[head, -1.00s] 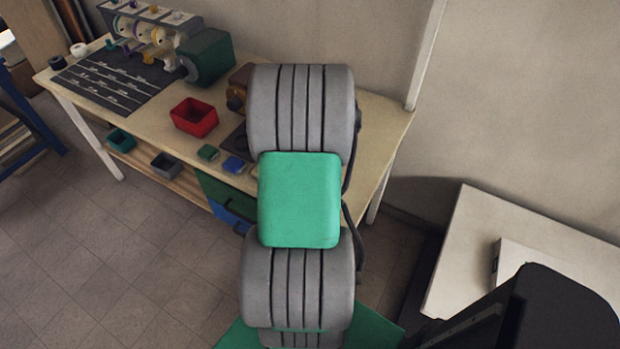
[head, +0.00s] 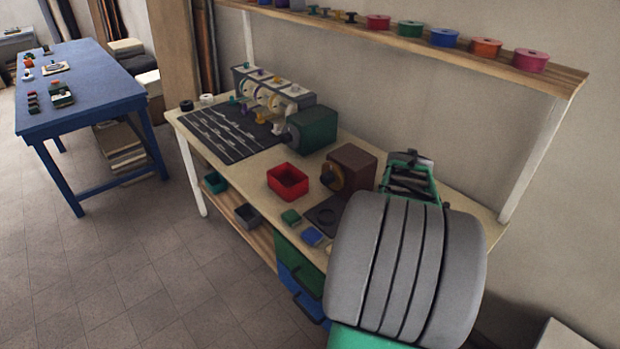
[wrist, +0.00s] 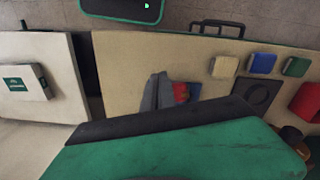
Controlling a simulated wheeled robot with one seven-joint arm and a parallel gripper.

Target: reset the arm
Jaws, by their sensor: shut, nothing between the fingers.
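My arm rises from the bottom right of the head view, with a large grey ribbed section in front. Its green and dark far end shows beyond that section, over the right part of the workbench (head: 455,185); the fingertips cannot be made out there. In the wrist view my gripper (wrist: 166,92) shows as grey fingers past a green and black housing. The fingers are shut and empty, above the pale bench top. A small red patch shows beside them; I cannot tell what it is.
On the bench are a red bin (head: 288,182), a brown box (head: 350,166), a green-ended machine (head: 312,128) and a dark mat (head: 225,132). A shelf with colored spools (head: 443,38) hangs above. A blue table (head: 85,85) stands left; floor between is clear.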

